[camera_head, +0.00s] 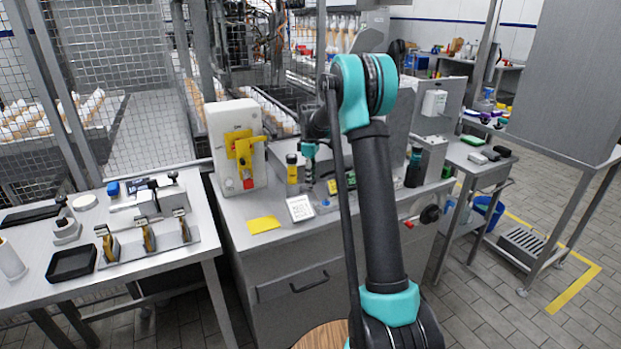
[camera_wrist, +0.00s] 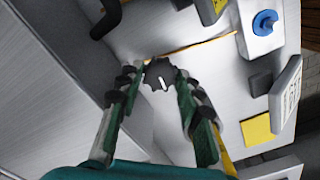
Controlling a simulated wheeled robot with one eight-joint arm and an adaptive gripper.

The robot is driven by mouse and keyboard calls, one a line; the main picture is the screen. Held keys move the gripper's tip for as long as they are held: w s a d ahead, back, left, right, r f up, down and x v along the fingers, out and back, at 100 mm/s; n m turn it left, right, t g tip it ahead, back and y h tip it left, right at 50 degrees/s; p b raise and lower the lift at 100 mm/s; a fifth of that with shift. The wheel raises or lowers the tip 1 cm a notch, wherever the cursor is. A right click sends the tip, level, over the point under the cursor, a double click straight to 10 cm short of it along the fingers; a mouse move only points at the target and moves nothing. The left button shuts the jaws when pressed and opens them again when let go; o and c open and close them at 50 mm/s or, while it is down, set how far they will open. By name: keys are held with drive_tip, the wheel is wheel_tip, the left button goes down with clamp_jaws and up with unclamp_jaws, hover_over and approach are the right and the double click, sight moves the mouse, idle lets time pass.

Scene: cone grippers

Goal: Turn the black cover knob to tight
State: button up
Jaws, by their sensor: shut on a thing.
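The black cover knob (camera_wrist: 157,73) has a scalloped rim and a short white mark, which sits slightly tilted in the wrist view. My gripper (camera_wrist: 161,76) has its two green and black fingers on either side of the knob, shut on it. In the head view my gripper (camera_head: 309,172) reaches down over the middle of the steel cabinet top (camera_head: 275,228). The knob cannot be made out there. Any labels around the knob cannot be read.
A dark bottle (camera_head: 414,168) stands to the right.

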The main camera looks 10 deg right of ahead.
drive_tip(key=m, duration=0.8)
drive_tip(key=shift+m, duration=0.4)
drive_tip(key=m, duration=0.3)
drive_tip(key=shift+m, duration=2.3)
drive_tip(key=o, duration=1.2)
drive_tip(key=shift+c, duration=0.2)
wheel_tip(320, 180, up, 12)
